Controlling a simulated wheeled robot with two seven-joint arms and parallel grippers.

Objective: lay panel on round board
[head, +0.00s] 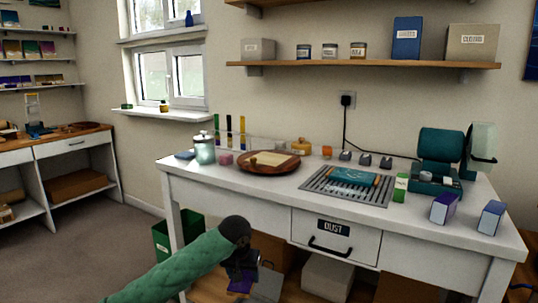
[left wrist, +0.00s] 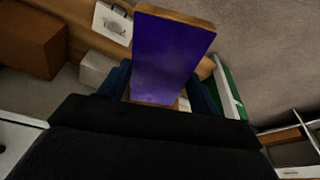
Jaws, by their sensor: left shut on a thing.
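The purple panel (left wrist: 172,55) with a wooden edge is held between the dark fingers of my left gripper (left wrist: 160,88) in the left wrist view. In the head view my left gripper (head: 243,268) is low in front of the table, and a bit of the purple panel (head: 240,285) shows below it. The round wooden board (head: 262,171) lies on the tabletop at the left, above and well apart from the gripper. A pale flat piece (head: 275,159) and a small brown object lie on the board. My right gripper is not in view.
The white table (head: 240,183) has a drawer labelled DUST (head: 333,232) at its front. A slatted grey rack (head: 345,187) holding a teal item lies right of the board. A lidded jar (head: 204,150) stands left of it. A green bin (head: 165,235) and boxes are below.

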